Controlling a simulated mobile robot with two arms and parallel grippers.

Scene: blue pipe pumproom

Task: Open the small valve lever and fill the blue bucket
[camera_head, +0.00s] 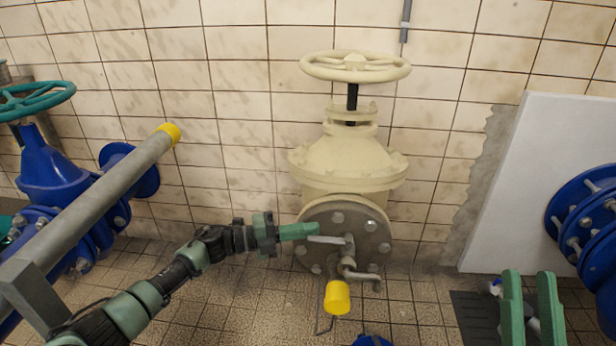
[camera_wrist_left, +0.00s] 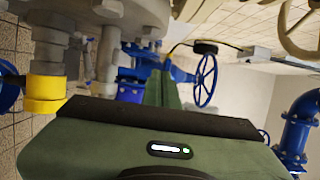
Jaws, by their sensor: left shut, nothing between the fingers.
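A cream valve (camera_head: 348,160) stands in front of the tiled wall, with a round grey flange at its foot. A small metal tap (camera_head: 348,264) sits on the flange, with a short grey lever (camera_head: 326,239) pointing left. A yellow spout end (camera_head: 336,298) hangs below; a yellow piece also shows in the left wrist view (camera_wrist_left: 46,92). My left gripper (camera_head: 314,230) is shut and empty, its tip just above the lever; I cannot tell whether they touch. The blue bucket (camera_head: 372,341) shows only its top at the bottom edge. My right gripper (camera_head: 531,290) is open and empty, low at the right.
A grey pipe with a yellow end (camera_head: 168,134) slants across the left, near a blue valve with a green handwheel (camera_head: 38,100). A white panel (camera_head: 530,185) and blue flange (camera_head: 585,225) stand at the right. A dark floor grate (camera_head: 474,318) lies beside my right gripper.

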